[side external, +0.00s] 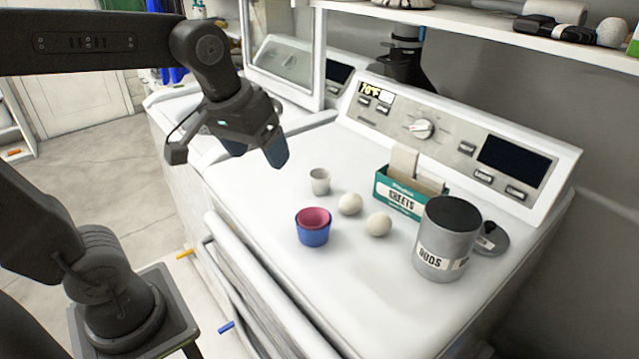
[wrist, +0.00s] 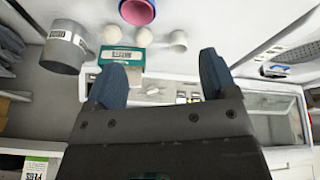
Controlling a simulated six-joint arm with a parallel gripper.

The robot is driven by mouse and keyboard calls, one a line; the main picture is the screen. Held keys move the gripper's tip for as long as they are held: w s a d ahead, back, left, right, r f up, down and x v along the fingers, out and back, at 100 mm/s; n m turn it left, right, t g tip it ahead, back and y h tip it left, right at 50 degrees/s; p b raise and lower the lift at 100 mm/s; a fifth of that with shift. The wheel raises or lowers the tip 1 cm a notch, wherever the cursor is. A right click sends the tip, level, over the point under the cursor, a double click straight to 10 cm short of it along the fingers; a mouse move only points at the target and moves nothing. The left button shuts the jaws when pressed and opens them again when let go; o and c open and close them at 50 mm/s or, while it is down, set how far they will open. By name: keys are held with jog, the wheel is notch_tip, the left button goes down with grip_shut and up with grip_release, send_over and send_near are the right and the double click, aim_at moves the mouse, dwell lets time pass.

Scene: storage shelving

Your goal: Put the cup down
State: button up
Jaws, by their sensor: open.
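A blue cup (side external: 313,234) stands upright on the white machine top, with a pink cup (side external: 314,217) nested inside it. Both show at the top edge of the wrist view, the blue rim (wrist: 151,19) around the pink one (wrist: 136,11). A small pale grey cup (side external: 319,182) stands apart behind them, and it also shows in the wrist view (wrist: 178,41). My gripper (side external: 260,150) is raised above the left part of the machine top, up and left of the cups. Its fingers (wrist: 161,68) are apart with nothing between them.
Two pale balls (side external: 349,204) (side external: 378,225) lie right of the cups. A teal sheets box (side external: 407,192) and a grey tin (side external: 447,238) stand farther right, with a dark lid (side external: 491,240) behind the tin. The control panel (side external: 440,135) rises behind. The front machine top is clear.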

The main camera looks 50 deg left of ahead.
jog(key=w+a+n+g, duration=0.2)
jog(key=w+a+n, duration=0.25)
jog(key=w, duration=0.55)
jog(key=n+g, duration=0.2)
jog(key=n, duration=0.3)
send_over(320, 174)
jog(key=s+d, duration=0.1)
jog(key=s, duration=0.1)
notch_tip(320, 174, down, 11)
jog(key=shift+w+d+f, duration=0.1)
jog(key=shift+w, duration=0.05)
jog(key=shift+w+d+f, duration=0.1)
jog(key=shift+w+f, duration=0.05)
jog(key=shift+f, duration=1.2)
jog(key=shift+w+d+f, duration=0.1)
jog(key=shift+w+f, duration=0.05)
jog(key=shift+f, duration=1.15)
jog(key=c, duration=1)
jog(key=shift+r, duration=0.15)
